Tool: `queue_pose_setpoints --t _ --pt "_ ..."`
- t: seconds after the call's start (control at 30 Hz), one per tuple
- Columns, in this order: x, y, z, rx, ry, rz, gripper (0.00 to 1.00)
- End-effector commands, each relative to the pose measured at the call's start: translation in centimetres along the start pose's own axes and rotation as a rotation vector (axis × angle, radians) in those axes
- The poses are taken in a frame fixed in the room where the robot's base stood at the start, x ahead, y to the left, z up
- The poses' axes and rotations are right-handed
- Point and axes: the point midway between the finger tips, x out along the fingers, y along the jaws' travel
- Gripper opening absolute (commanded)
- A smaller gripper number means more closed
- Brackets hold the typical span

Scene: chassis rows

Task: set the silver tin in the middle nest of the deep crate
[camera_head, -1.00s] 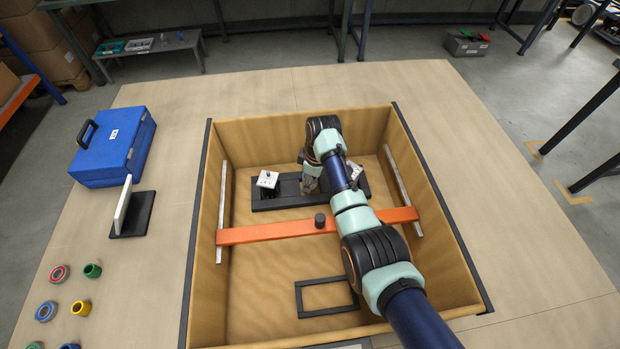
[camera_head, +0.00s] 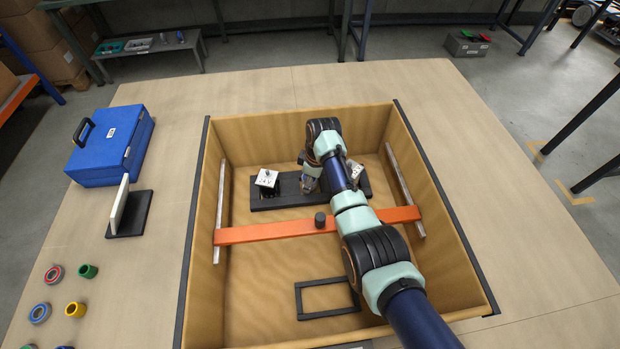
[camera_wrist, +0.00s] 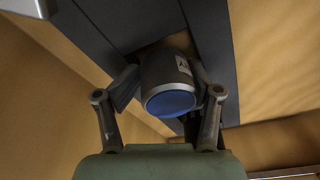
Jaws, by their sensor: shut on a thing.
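In the head view my gripper (camera_head: 311,184) is down inside the deep crate (camera_head: 198,230), over the middle of a black nest frame (camera_head: 290,203). In the wrist view the tin is at an opening between dark bars of that frame (camera_wrist: 215,45). Whether it rests on the floor there cannot be told. My arm partly hides the middle nest.
White-topped blocks stand at the frame's left end (camera_head: 267,178) and right end (camera_head: 354,170). An orange bar (camera_head: 265,233) with a dark knob (camera_head: 320,220) spans the crate in front. A black rectangular outline (camera_head: 326,314) lies nearer. The crate's walls are high.

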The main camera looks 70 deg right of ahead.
Motion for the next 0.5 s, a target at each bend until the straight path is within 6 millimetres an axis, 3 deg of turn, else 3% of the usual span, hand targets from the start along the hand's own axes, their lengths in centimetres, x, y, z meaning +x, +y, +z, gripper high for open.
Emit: queue_pose_setpoints --t 0.03,0.17,0.2,0.37,0.5 --pt "1.35 -0.74 0.56 0.001 -0.012 -0.020 0.00" --pt "1.34 -0.78 0.56 0.001 -0.012 -0.021 0.00" --pt "1.34 -0.79 0.56 0.001 -0.013 -0.022 0.68" --pt "1.28 -0.85 0.58 0.001 -0.014 -0.024 0.95" --pt "1.11 -0.77 0.54 0.001 -0.013 -0.023 0.98"
